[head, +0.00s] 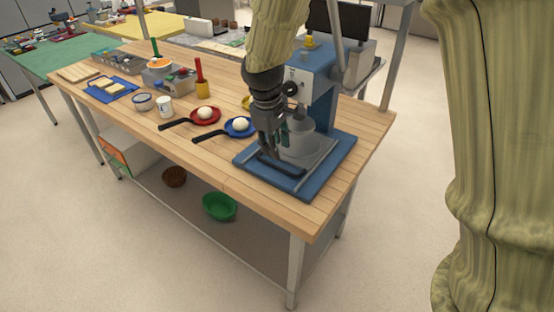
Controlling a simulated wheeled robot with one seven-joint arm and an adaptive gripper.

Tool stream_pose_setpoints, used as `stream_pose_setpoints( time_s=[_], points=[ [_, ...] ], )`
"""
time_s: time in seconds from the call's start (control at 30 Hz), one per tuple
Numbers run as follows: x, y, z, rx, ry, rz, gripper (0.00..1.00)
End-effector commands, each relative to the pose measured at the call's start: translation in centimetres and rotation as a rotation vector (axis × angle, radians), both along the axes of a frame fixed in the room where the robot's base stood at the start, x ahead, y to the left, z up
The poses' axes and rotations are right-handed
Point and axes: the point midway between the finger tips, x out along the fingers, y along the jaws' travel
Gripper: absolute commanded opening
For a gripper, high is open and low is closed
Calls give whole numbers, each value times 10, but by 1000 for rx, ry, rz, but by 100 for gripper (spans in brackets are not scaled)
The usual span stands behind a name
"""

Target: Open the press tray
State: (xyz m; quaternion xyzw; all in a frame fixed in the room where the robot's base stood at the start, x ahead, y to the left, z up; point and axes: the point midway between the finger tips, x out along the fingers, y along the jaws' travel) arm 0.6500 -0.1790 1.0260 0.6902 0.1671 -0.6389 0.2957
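The blue press (317,85) stands at the right end of the wooden table, on a wide blue base (335,160). A grey tray (318,158) lies on that base, with a round grey metal part above it. A dark bar that looks like the tray's handle (290,170) runs along the tray's front side. My gripper (268,152) points down at the front left of the tray, close to this handle. My gripper hides part of the tray and press. I cannot tell whether its fingers touch the handle or how far apart they are.
A blue pan (238,127) and a red pan (205,115), each holding a white ball, lie left of the press. A white cup (165,106) stands farther left. A green bowl (219,207) sits on the lower shelf. The table's front right corner is bare.

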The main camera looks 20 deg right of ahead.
Motion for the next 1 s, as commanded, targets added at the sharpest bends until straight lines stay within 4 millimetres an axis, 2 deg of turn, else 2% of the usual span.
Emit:
stream_pose_setpoints(
  time_s=[0.2,0.5,0.7,1.0],
  points=[
    [6,-7,-34,-1,9,-3,32],
    [11,-11,-69,0,7,-2,32],
    [13,-12,-81,0,6,-1,32],
    [14,-12,-84,0,4,0,32]
  ],
)
